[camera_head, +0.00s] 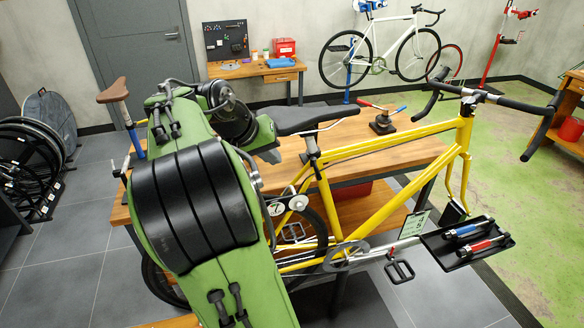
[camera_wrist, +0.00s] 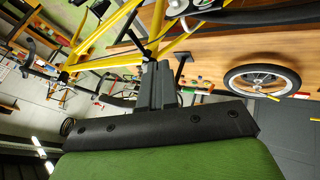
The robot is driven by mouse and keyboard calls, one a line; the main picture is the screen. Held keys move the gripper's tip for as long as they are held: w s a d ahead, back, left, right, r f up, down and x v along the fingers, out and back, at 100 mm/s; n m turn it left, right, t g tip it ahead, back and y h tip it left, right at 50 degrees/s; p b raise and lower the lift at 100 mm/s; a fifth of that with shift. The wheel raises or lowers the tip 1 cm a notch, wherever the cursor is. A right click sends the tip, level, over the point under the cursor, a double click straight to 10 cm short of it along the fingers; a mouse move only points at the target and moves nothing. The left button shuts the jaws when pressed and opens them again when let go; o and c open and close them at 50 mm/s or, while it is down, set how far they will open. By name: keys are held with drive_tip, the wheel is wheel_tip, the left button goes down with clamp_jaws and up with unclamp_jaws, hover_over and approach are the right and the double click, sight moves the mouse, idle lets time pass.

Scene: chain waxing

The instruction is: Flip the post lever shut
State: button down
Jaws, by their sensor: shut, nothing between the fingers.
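The yellow bike (camera_head: 373,150) stands along the workbench in the head view, with its black saddle (camera_head: 315,116) on a post above the frame. In the wrist view the yellow frame (camera_wrist: 112,32) runs across the upper left. My gripper (camera_wrist: 157,68) shows there as dark grey fingers, shut and empty, with its tips overlapping the frame tubes in the picture. I cannot tell whether they touch. In the head view my green arm covers the bike's rear and hides the gripper.
The wooden bench (camera_head: 400,135) stands behind the bike. A black tray (camera_head: 465,243) with a blue and a red tool sticks out at the lower right. A brown saddle (camera_head: 112,91) on a post is at left. A small wheel (camera_wrist: 262,82) shows in the wrist view.

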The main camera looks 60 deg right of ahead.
sight(316, 170)
drive_tip(key=shift+f, duration=0.1)
drive_tip(key=s+d+f+b, duration=0.2)
drive_tip(key=s+d+f, duration=0.2)
drive_tip(key=d+f, duration=0.4)
drive_tip(key=shift+s+b, duration=0.35)
drive_tip(key=shift+d, duration=0.15)
